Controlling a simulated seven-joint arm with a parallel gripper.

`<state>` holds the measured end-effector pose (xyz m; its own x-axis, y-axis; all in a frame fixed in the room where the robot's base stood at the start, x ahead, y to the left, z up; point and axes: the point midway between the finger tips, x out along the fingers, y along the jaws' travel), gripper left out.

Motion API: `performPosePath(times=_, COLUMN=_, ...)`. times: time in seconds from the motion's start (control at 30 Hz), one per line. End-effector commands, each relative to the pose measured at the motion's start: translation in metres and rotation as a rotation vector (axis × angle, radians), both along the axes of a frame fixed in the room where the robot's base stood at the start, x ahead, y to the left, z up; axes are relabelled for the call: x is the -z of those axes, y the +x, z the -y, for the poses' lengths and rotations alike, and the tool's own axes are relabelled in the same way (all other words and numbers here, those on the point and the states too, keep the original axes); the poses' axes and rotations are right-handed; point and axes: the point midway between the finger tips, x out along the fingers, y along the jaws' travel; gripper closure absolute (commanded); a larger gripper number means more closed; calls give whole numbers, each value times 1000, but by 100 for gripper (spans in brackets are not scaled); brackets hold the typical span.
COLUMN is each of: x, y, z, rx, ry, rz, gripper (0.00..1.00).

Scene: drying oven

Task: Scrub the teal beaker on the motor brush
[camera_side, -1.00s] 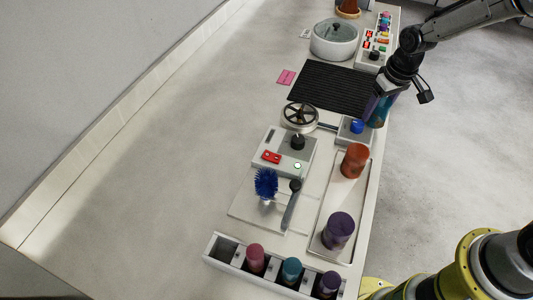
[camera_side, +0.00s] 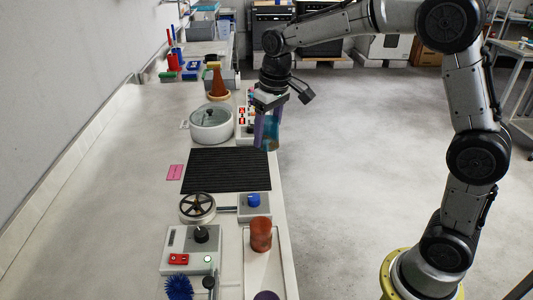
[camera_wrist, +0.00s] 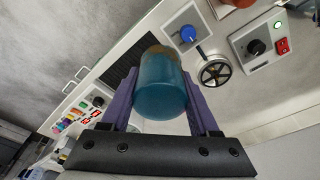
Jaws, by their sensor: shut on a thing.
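The teal beaker (camera_side: 272,136) is held between the purple fingers of my gripper (camera_side: 267,130), off the right edge of the bench by the far right corner of the black mat. In the wrist view my gripper (camera_wrist: 165,108) is shut on the teal beaker (camera_wrist: 160,92), with a finger along each side. A brownish part shows at its far end. The blue bristle brush (camera_side: 178,287) is at the bottom edge of the side view, partly cut off. Beside it is the control box (camera_side: 188,262) with a black knob, red switch and green light.
The black ribbed mat (camera_side: 226,170), spoked wheel (camera_side: 197,208) and blue-knob box (camera_side: 254,205) lie between beaker and brush. An orange beaker (camera_side: 261,234) stands on the right tray. A lidded round pot (camera_side: 211,123) is behind the mat. Open floor lies right of the bench.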

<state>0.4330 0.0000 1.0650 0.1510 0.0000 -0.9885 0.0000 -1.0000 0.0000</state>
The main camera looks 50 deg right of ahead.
Motion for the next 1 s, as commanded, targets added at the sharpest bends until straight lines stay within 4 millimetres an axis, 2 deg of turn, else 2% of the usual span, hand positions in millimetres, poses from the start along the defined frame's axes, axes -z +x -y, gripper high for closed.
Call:
performPosePath(times=0.1, x=-22, y=1, z=-1, rx=-2, ry=0, rz=3, gripper=91)
performPosePath(times=0.37, x=-18, y=7, z=-60, rx=-94, ry=1, rz=-3, gripper=91)
performPosePath(times=0.47, x=-18, y=7, z=-92, rx=-141, ry=1, rz=-2, gripper=91)
performPosePath(times=0.67, x=-18, y=-3, z=-175, rx=-263, ry=0, rz=-3, gripper=91)
performPosePath(times=0.8, x=-18, y=-21, z=-235, rx=-352, ry=0, rz=-2, gripper=91)
performPosePath(times=0.9, x=-18, y=-37, z=-273, rx=-409, ry=-1, rz=-2, gripper=91)
performPosePath(times=1.0, x=-17, y=-53, z=-303, rx=-454, ry=-1, rz=-2, gripper=91)
